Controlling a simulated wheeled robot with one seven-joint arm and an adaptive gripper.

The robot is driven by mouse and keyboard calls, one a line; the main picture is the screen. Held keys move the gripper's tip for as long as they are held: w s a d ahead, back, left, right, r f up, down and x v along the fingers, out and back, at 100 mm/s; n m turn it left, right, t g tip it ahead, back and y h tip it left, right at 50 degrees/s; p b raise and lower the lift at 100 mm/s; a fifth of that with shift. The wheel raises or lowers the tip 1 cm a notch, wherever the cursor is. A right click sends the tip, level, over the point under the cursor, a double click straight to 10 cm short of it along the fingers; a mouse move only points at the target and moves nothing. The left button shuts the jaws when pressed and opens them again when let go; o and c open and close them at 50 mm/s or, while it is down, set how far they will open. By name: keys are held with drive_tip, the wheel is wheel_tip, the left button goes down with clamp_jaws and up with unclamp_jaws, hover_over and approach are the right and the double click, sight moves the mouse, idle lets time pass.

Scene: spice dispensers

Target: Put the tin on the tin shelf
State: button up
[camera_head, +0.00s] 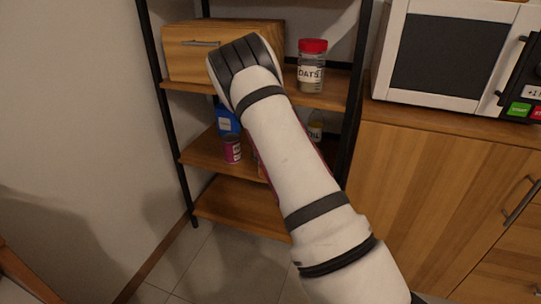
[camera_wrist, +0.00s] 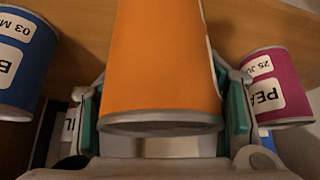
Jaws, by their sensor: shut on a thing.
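An orange tin (camera_wrist: 160,65) fills the middle of the wrist view, between the teal pads of my gripper (camera_wrist: 162,112). My gripper is shut on it. A blue tin (camera_wrist: 22,60) stands to its left and a pink tin (camera_wrist: 275,85) to its right in the wrist view, both apart from it. In the head view the pink tin (camera_head: 232,150) stands on the middle shelf (camera_head: 203,152). My forearm hides my gripper and most of the orange tin there. I cannot tell whether the held tin touches the shelf.
The upper shelf (camera_head: 325,101) holds an oats jar (camera_head: 311,68) and a wooden box (camera_head: 190,55). Black posts (camera_head: 168,110) frame the rack. The lower shelf (camera_head: 225,205) looks bare where visible.

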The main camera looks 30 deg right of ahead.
drive_tip(key=w+d+b, duration=0.1)
drive_tip(key=w+d, duration=0.2)
drive_tip(key=shift+w, duration=0.2)
drive_tip(key=shift+w+d+f+b, duration=0.5)
drive_tip(key=shift+w+d+b, duration=0.15)
drive_tip(key=shift+w, duration=0.15)
drive_tip(key=shift+f, duration=0.15)
drive_tip(key=shift+f, duration=0.1)
drive_tip(key=o, duration=1.7)
drive_tip(key=p+v, duration=0.3)
drive_tip(key=v, duration=0.9)
drive_tip(key=shift+p, duration=0.35)
drive_tip(key=shift+s, duration=0.1)
